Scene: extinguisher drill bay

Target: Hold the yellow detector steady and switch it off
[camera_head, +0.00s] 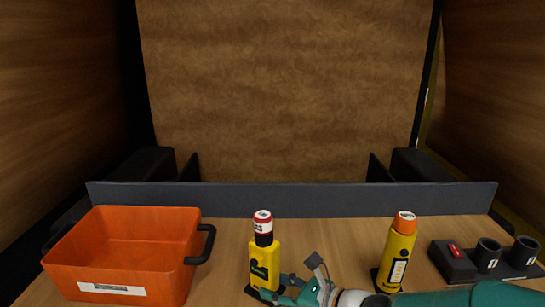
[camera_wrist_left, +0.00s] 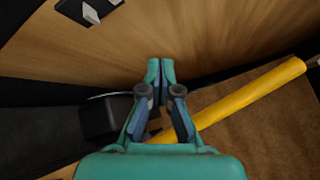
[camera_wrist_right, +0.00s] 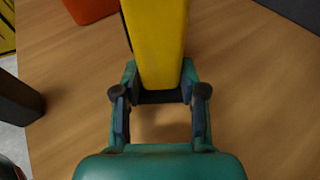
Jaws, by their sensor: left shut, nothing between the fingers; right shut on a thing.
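The yellow detector (camera_head: 265,265), with a dark neck and a red-and-white top, stands upright near the front middle of the bench. My right gripper (camera_head: 270,291) is shut on its lower part, coming in from the right. In the right wrist view the yellow body of the detector (camera_wrist_right: 157,45) sits between the fingers of my right gripper (camera_wrist_right: 160,88). My left gripper (camera_wrist_left: 160,68) is shut and empty in its own wrist view, away from the detector, and is outside the head view. I cannot make out a switch on the detector.
An orange bin (camera_head: 125,252) with a black handle stands at the left. A yellow cylinder with an orange cap (camera_head: 397,258) stands right of the detector. A dark block with a red switch (camera_head: 453,258) and black cups (camera_head: 488,255) are farther right. A grey rail (camera_head: 300,199) closes the back.

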